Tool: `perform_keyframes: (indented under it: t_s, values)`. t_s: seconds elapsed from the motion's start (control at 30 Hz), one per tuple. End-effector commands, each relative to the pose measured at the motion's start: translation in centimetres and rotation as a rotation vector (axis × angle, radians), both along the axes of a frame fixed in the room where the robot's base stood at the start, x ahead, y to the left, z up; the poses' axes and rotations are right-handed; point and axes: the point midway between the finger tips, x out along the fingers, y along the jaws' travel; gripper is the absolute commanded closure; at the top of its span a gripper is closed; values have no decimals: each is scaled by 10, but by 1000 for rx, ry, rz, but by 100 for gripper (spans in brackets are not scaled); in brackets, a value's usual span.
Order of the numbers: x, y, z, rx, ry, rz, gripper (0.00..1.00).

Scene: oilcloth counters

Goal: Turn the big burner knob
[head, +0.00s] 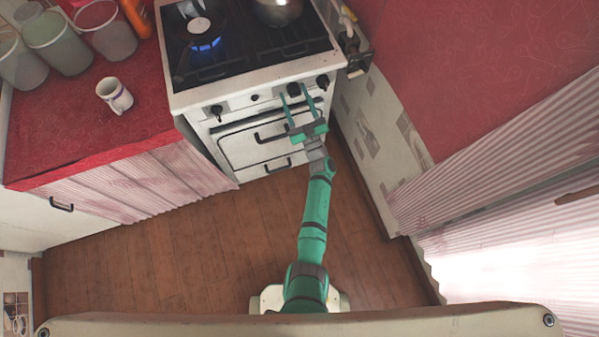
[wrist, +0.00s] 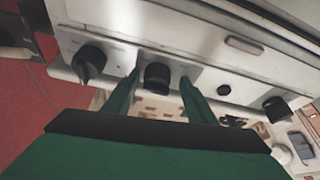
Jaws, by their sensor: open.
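The big burner knob (wrist: 157,75) is dark and round, on the white front panel of the stove (head: 258,150). In the wrist view it sits between the two green fingers of my gripper (wrist: 159,80). My gripper is open, one finger on each side of the knob, with a visible gap on both sides. In the head view my gripper (head: 297,98) reaches up to the right part of the knob row, and the big knob (head: 294,89) shows between its fingers. Whether the fingertips touch the panel is unclear.
Another dark knob (head: 322,80) is close on the right, a small one (head: 254,98) and a further knob (head: 216,110) are to the left. A blue flame (head: 205,44) burns under a pan. A mug (head: 115,95) stands on the red counter (head: 60,125). The oven handle (head: 272,136) lies below.

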Motion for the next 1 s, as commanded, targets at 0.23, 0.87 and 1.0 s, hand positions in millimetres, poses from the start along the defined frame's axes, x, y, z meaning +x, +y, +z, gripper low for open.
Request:
perform_keyframes:
  t_s: [0.23,0.87,1.0]
  values:
    - [-23,-10,-11,144,48,-7,49]
    - [-118,-24,-46,139,59,-30,49]
    - [-139,-21,-47,139,72,-63,49]
